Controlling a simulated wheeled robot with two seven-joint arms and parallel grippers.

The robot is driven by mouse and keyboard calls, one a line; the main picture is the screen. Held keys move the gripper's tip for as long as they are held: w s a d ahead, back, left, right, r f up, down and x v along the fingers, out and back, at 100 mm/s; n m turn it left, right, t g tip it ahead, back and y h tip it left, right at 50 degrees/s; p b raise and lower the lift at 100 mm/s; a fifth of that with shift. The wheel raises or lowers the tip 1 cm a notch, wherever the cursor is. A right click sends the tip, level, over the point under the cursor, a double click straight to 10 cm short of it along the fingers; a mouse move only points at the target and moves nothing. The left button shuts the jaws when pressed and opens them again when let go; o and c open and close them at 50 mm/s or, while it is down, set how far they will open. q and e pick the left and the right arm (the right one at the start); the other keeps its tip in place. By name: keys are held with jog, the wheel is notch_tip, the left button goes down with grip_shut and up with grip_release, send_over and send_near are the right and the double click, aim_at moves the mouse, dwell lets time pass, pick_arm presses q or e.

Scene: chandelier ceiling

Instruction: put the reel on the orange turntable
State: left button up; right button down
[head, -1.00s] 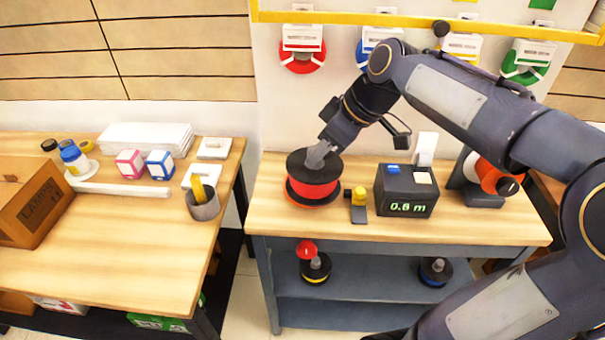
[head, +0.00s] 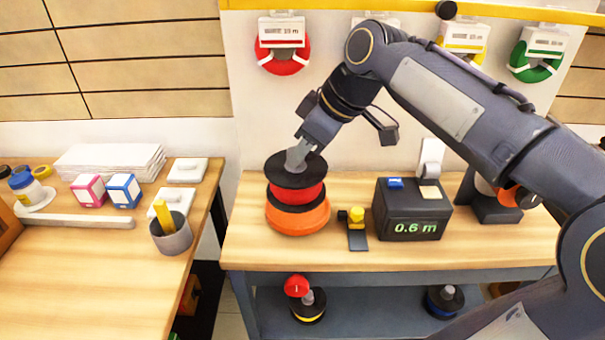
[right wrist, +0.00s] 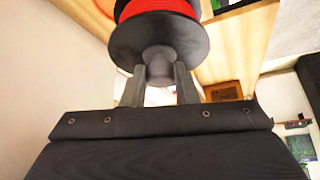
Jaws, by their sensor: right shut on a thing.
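The reel (head: 298,191) has a red winding between black flanges and a grey hub knob on top. My right gripper (head: 299,152) is shut on that knob from above, and the reel hangs upright. The right wrist view shows both fingers (right wrist: 159,82) at the sides of the knob, with the flange and red winding of the reel (right wrist: 150,35) beyond. The orange turntable (head: 298,221) is on the bench directly below the reel, its rim showing around the lower flange. I cannot tell whether the reel touches it. My left gripper is in no view.
A yellow-topped device (head: 356,229) and a black box reading 0.6 m (head: 412,212) stand close to the right of the turntable. Other reels are on the shelf below, including a yellow-banded one (head: 308,306). A grey cup (head: 171,234) is on the left table.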

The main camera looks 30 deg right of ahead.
aim_at(303, 171)
jog(key=w+d+f, duration=0.1)
jog(key=f, duration=0.1)
jog(key=w+f, duration=0.1)
jog(key=w+d+f, duration=0.1)
jog(key=w+f, duration=0.1)
jog(key=shift+w+d+f+b, duration=0.1)
jog(key=shift+d+f+b, duration=0.2)
jog(key=shift+b, duration=0.05)
jog(key=shift+w+d+f+b, duration=0.15)
jog(key=shift+f+b, duration=0.15)
jog(key=shift+f, duration=1.4)
jog(key=shift+f, duration=0.15)
jog(key=c, duration=1.6)
grip_release()
jog(key=shift+f, duration=0.1)
jog(key=o, duration=0.5)
jog(key=shift+c, duration=0.2)
